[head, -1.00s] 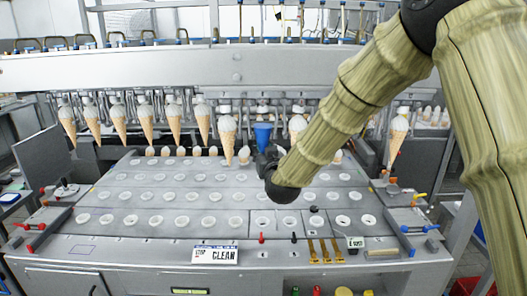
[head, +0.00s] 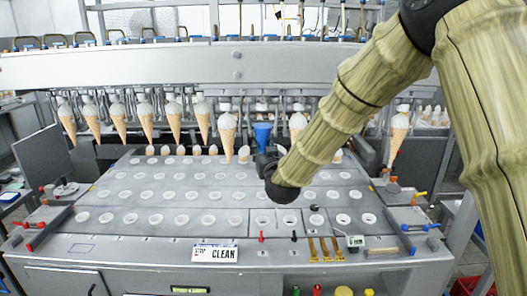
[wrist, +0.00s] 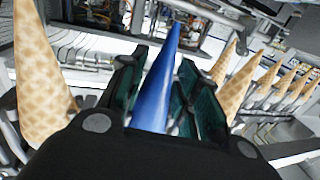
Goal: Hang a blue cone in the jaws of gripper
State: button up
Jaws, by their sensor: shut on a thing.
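The blue cone (head: 262,133) stands at the row of hanging jaws, in a gap between tan cones, with its wide end up. In the wrist view the blue cone (wrist: 157,88) lies between my fingers, its tip pointing away. My gripper (head: 264,158) is below the machine's jaws and shut on the blue cone. It also shows in the wrist view (wrist: 160,90). The machine jaws (head: 262,108) sit just above the cone's top. I cannot tell whether they touch or hold it.
Tan cones with pale tops hang on both sides, the nearest a tan cone (head: 227,136) at left and another (head: 297,124) at right. A metal plate (head: 150,205) with rows of round holes lies below. My arm covers part of the right side.

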jog(key=o, duration=1)
jog(key=shift+c, duration=0.2)
jog(key=shift+o, duration=0.3)
jog(key=shift+o, duration=1.3)
jog(key=a+b+v, duration=0.1)
jog(key=a+v, duration=0.1)
jog(key=v, duration=0.6)
jog(key=shift+s+d, duration=0.15)
jog(key=shift+s, duration=0.45)
